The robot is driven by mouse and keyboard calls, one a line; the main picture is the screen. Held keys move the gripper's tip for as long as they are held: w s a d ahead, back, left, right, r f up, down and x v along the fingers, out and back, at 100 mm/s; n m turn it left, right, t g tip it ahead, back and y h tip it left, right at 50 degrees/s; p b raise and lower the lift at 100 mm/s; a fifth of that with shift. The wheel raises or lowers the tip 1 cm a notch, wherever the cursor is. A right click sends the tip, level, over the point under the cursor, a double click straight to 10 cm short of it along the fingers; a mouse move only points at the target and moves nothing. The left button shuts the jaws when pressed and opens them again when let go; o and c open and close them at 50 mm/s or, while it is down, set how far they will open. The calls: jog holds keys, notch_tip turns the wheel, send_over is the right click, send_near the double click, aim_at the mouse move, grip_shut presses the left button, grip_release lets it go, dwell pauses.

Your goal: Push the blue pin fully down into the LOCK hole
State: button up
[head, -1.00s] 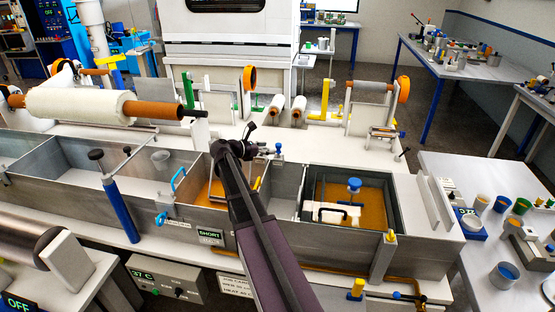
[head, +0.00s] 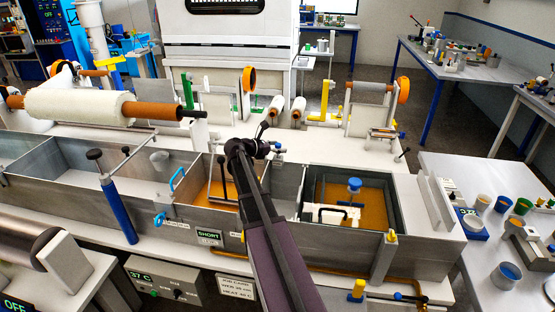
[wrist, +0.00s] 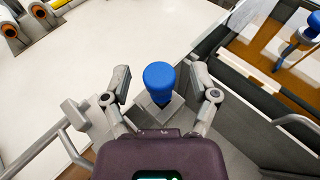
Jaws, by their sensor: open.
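The blue pin's round head (wrist: 159,80) stands between my fingers in the wrist view, over a small grey block on the metal edge beside the white deck. Its small blue top also shows just past my gripper in the head view (head: 278,147). My gripper (wrist: 160,92) is open, one finger on each side of the head, with gaps showing. In the head view my gripper (head: 262,143) is over the back edge of the tank. The pin's shaft and hole are hidden below the head, so its depth is unclear. I cannot read a LOCK label.
An orange-brown resin bath (head: 393,215) with another blue knob (head: 354,185) lies to the right. A grey bar (wrist: 75,145) runs at the left. The white deck (wrist: 95,65) is mostly clear.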

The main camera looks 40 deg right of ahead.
dwell(0.3)
grip_shut()
jog(key=shift+r, duration=0.15)
dwell(0.3)
notch_tip(320, 180, up, 10)
jog(key=p, duration=1)
jog(key=shift+f, duration=0.25)
dwell(0.4)
notch_tip(320, 180, down, 5)
jog(key=b, duration=0.5)
jog(key=shift+r, duration=0.1)
